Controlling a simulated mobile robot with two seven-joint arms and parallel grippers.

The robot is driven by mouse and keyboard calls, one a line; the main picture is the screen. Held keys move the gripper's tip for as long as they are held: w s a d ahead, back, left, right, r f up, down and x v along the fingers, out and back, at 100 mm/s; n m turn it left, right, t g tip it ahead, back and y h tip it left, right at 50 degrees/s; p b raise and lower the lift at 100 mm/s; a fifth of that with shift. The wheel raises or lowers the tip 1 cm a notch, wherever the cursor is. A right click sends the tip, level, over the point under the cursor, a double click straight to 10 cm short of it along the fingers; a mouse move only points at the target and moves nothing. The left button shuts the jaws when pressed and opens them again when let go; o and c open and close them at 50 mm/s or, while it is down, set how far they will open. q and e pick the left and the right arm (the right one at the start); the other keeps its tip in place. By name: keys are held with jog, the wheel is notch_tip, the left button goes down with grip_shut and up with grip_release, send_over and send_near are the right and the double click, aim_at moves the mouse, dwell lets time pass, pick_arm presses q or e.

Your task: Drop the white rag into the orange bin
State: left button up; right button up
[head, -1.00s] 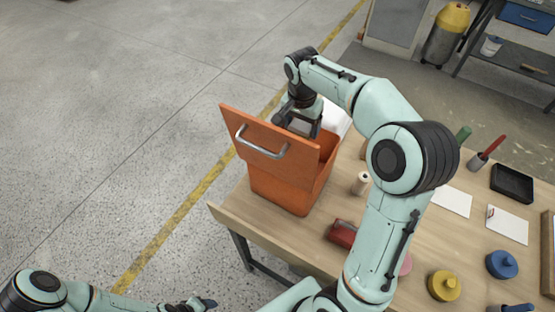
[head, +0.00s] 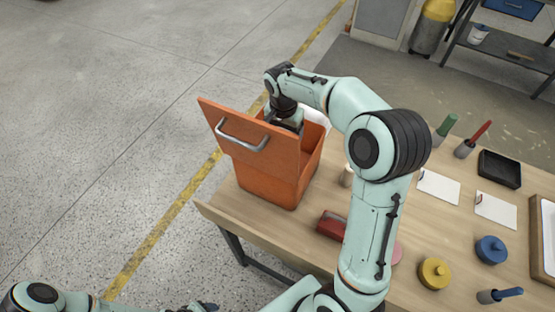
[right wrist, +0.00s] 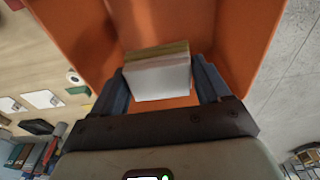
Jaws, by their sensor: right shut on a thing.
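The orange bin (head: 268,192) stands on the near left part of the workbench, its lid (head: 250,140) with a metal handle raised. My right gripper (right wrist: 160,72) reaches down into the bin's open top; in the head view the raised lid hides its fingertips. In the right wrist view it is shut on the white rag (right wrist: 158,82), a folded, block-like piece with tan-looking layers at its far edge. Orange walls surround the rag there. My left gripper (head: 203,306) is cut off at the bottom edge of the head view, away from the bench, its jaws unclear.
The workbench (head: 410,225) carries a red object (head: 331,225), yellow (head: 434,272) and blue (head: 491,250) round pieces, white sheets (head: 438,187) and a black tray (head: 499,169) right of the bin. The floor at left is clear.

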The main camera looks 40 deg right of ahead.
jog(key=o, duration=1)
pick_arm(q)
jog(key=shift+w+r+p, duration=0.5)
jog(key=shift+w+r, duration=0.2)
jog(key=shift+w, duration=0.1)
pick_arm(e)
jog(key=r, duration=0.4)
jog(key=a+r, duration=0.1)
jog(key=r, duration=0.8)
jog(key=shift+s+a+r, duration=0.15)
jog(key=shift+s+a, duration=0.1)
jog(key=shift+s, duration=0.15)
